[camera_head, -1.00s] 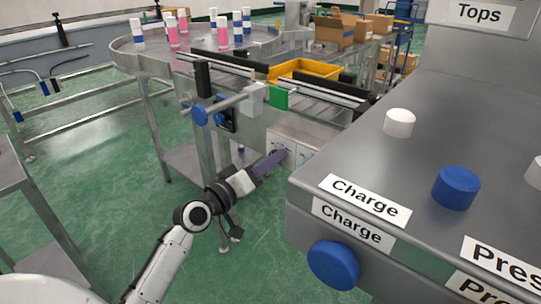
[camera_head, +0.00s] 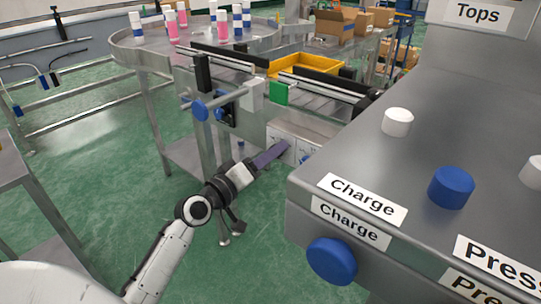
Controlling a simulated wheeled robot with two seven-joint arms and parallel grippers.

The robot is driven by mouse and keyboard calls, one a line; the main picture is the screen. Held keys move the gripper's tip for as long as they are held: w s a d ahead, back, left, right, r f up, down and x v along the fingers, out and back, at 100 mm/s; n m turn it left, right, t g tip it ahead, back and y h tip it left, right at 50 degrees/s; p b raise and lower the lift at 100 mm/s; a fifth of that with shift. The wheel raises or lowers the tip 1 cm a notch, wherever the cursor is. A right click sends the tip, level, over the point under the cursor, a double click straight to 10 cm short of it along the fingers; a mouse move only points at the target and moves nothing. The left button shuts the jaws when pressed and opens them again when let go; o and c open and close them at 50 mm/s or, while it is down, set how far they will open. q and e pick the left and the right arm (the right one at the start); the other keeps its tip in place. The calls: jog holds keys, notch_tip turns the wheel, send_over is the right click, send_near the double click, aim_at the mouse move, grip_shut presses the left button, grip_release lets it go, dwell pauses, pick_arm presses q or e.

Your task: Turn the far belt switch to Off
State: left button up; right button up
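The switch box (camera_head: 307,130) is a grey metal box under the conveyor, with pale labelled panels on its front. A small blue knob (camera_head: 306,158) shows at its right end, partly cut off by the large grey machine. My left gripper (camera_head: 284,147) has purple fingers and reaches up to the box's left panel. The fingertips overlap the panel in the picture; I cannot tell whether they touch it. Any knob behind the fingers is hidden. The fingers are seen edge-on, so their opening does not show. My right gripper is not in view.
The grey machine with Charge labels (camera_head: 351,222) and a large blue knob (camera_head: 332,261) fills the right side. Above the box are conveyor rails and a yellow tray (camera_head: 305,65). A round table (camera_head: 150,58) holds pink, white and blue cans. Green floor is open at lower left.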

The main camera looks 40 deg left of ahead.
pick_arm(q)
jog(key=s+b, duration=0.1)
jog(key=s, duration=0.9)
jog(key=shift+s+a, duration=0.15)
jog(key=shift+a, duration=0.25)
